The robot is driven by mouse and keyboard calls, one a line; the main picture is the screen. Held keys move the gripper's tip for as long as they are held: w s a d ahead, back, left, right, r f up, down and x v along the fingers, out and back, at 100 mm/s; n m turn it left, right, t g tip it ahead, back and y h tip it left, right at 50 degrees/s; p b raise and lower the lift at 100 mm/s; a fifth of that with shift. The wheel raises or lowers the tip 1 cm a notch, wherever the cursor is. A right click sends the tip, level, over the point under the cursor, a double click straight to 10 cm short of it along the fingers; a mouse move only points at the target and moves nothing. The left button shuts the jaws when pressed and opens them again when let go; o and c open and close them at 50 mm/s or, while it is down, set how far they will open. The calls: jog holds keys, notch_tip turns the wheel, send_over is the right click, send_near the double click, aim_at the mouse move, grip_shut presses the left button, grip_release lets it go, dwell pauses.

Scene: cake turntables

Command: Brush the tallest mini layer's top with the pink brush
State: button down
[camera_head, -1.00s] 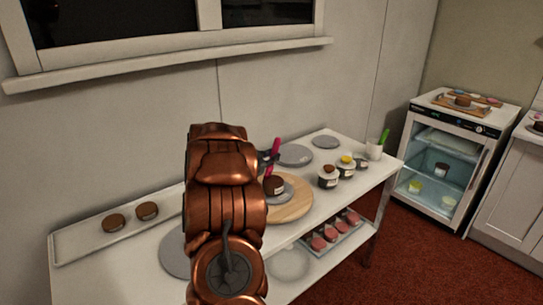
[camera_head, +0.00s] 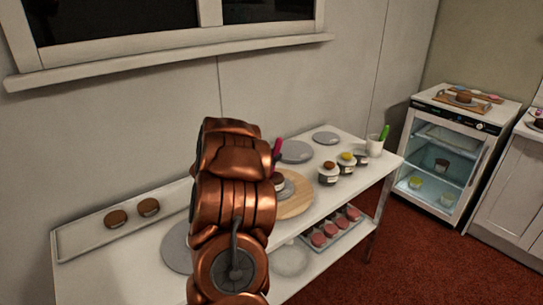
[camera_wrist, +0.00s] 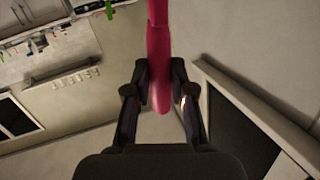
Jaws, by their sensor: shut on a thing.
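My gripper (camera_wrist: 160,75) is shut on the pink brush (camera_wrist: 159,45), which runs between its fingers in the wrist view. In the head view the brush (camera_head: 277,148) shows only in part beside my arm, above a brown mini layer (camera_head: 279,182). That layer stands on a grey turntable on a round wooden board (camera_head: 299,206), partly hidden by my arm. I cannot tell whether the brush touches it. Two more brown mini layers, one (camera_head: 116,219) left of the other (camera_head: 149,207), sit on a white tray (camera_head: 75,244) at the left.
Grey discs (camera_head: 296,152) lie at the back of the white table (camera_head: 345,204). Small jars (camera_head: 328,173) and a cup (camera_head: 375,146) with a green-handled tool stand at the right. Pink pieces (camera_head: 331,229) lie on the lower shelf. A glass-door fridge (camera_head: 447,155) stands at the far right.

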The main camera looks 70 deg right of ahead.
jog(key=shift+s+a+r, duration=0.1)
jog(key=shift+s+a, duration=0.05)
jog(key=shift+s, duration=0.25)
jog(key=shift+s+p, duration=0.4)
jog(key=shift+s, duration=0.25)
jog(key=shift+s+d, duration=0.4)
jog(key=shift+d, duration=0.15)
jog(key=shift+s+d+p, duration=0.1)
jog(key=shift+d+p, duration=0.1)
jog(key=shift+p, duration=0.2)
jog(key=shift+d, duration=0.35)
jog(key=shift+d+p, duration=0.4)
jog(key=shift+p, duration=0.1)
